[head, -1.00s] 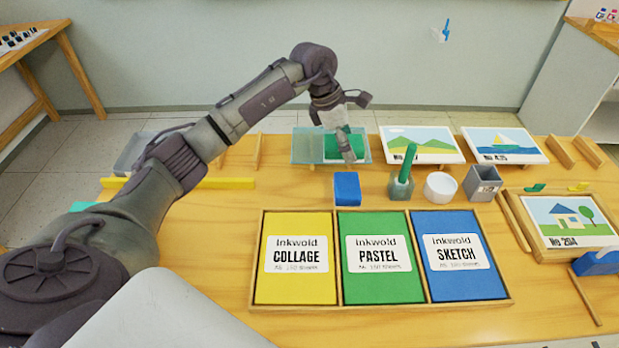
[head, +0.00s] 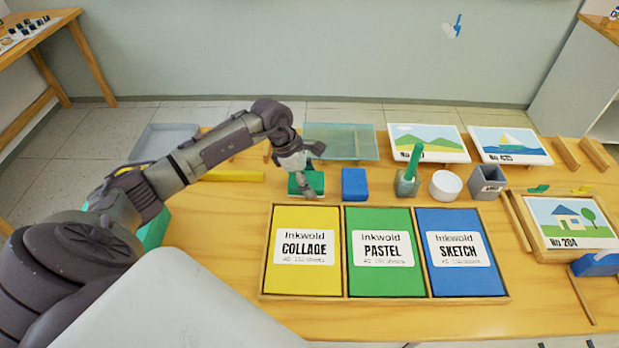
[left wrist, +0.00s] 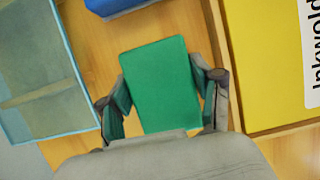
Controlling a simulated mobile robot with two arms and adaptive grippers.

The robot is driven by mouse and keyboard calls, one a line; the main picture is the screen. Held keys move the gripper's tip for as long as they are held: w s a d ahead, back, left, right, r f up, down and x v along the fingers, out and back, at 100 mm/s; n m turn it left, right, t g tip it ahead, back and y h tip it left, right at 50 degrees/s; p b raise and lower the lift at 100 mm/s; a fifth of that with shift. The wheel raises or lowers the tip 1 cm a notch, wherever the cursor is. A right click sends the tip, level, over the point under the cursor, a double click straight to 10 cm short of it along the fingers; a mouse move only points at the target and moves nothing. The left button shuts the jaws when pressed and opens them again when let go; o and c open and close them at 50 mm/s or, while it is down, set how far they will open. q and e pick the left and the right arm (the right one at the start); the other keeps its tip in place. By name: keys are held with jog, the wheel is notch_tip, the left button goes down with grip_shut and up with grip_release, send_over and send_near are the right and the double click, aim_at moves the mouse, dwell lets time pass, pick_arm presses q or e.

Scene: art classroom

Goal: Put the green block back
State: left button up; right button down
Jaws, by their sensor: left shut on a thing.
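The green block (head: 314,181) is at the table's middle, left of the blue block (head: 354,184) and behind the yellow collage pad. My left gripper (head: 306,187) is over it, with its fingers shut on it. In the left wrist view the green block (left wrist: 160,84) lies between the two fingers (left wrist: 163,95), flat side facing the camera. I cannot tell whether its underside touches the table. My right gripper is not in view.
A tray of yellow, green and blue pads (head: 385,297) lies in front. A clear glass-like plate (head: 340,140) is behind. A green brush in a jar (head: 406,185), a white bowl (head: 445,185) and a grey box (head: 487,183) stand to the right. A yellow bar (head: 233,176) lies left.

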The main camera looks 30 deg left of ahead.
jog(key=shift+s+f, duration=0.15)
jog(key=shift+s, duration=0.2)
pick_arm(q)
jog(key=o, duration=1.5)
jog(key=shift+f, duration=0.1)
jog(key=shift+o, duration=0.2)
jog(key=shift+r, duration=0.2)
jog(key=shift+a+r, duration=0.15)
jog(key=shift+r, duration=0.1)
jog(key=b+v, duration=0.1)
jog(key=v, duration=1)
jog(key=shift+b, duration=0.35)
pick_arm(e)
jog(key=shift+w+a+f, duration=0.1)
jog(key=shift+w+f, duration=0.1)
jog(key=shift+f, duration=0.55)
pick_arm(q)
jog(key=shift+s+r, duration=0.1)
